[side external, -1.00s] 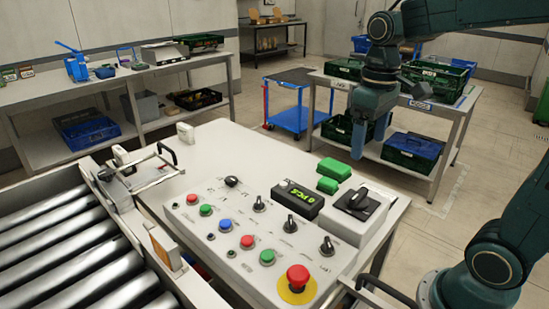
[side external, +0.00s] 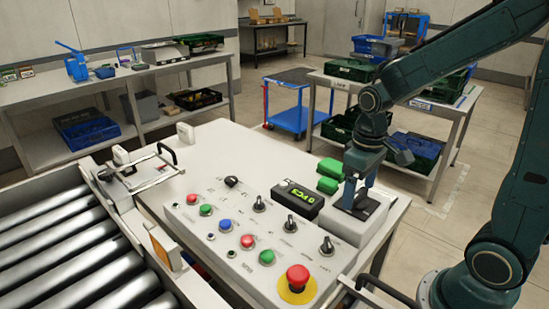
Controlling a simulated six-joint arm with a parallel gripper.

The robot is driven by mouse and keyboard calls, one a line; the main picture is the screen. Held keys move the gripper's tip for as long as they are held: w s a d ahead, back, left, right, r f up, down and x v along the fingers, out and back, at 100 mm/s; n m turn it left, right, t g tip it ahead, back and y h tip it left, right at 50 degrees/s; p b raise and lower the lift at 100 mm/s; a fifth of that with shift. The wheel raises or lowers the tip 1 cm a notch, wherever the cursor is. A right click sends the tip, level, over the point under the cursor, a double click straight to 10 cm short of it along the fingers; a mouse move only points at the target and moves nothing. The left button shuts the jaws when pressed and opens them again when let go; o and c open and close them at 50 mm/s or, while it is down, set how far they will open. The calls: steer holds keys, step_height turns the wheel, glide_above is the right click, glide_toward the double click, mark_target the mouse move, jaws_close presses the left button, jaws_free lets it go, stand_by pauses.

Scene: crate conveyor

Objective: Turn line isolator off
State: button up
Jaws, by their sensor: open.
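The line isolator appears to be the large black rotary switch (side external: 370,209) on top of a light grey box (side external: 343,228) at the right end of the control panel. My gripper (side external: 355,198) points down over this switch, with its blue fingers open around or just above the handle. The fingers hide most of the handle, so I cannot tell whether they touch it or which way it is turned.
Green blocks (side external: 330,175) lie just left of my gripper. A roller conveyor (side external: 60,260) runs at the left.

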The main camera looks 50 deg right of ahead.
steer(key=shift+f, duration=0.35)
steer(key=c, duration=1)
